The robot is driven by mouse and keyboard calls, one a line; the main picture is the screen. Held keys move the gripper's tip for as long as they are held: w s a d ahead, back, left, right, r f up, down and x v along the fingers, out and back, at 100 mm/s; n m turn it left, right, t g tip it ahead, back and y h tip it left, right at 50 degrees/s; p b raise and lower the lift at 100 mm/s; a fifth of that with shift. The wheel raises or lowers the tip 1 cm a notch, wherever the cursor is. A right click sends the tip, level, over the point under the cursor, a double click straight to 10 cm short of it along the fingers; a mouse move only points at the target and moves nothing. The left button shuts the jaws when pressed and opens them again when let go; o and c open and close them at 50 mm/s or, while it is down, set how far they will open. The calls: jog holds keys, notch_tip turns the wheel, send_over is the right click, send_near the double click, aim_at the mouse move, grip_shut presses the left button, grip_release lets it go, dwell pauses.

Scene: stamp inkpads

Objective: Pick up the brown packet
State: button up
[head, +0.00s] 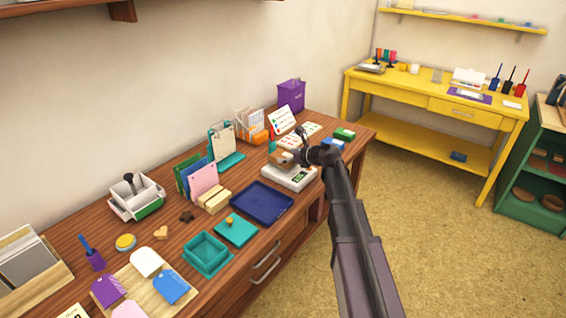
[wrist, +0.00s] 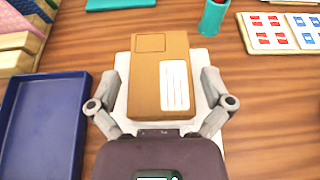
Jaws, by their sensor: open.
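The brown packet (wrist: 147,75) lies flat on a white scale (wrist: 120,108) in the wrist view, with a white lined label on its right side. In the head view the packet (head: 281,157) shows only partly on the scale (head: 290,178), behind my arm and gripper. My gripper (wrist: 160,92) is open, with one finger at the left side of the packet and one at the right. The fingers look close to the packet's lower sides; I cannot tell whether they touch it.
A blue tray (wrist: 42,130) lies left of the scale. A teal cup (wrist: 213,17) and a sheet of stamps (wrist: 285,32) are at the upper right. Upright coloured folders (head: 200,178) stand to the left. Bare wood shows right of the scale.

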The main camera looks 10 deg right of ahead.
jog(key=shift+x, duration=1.05)
jog(key=c, duration=1.1)
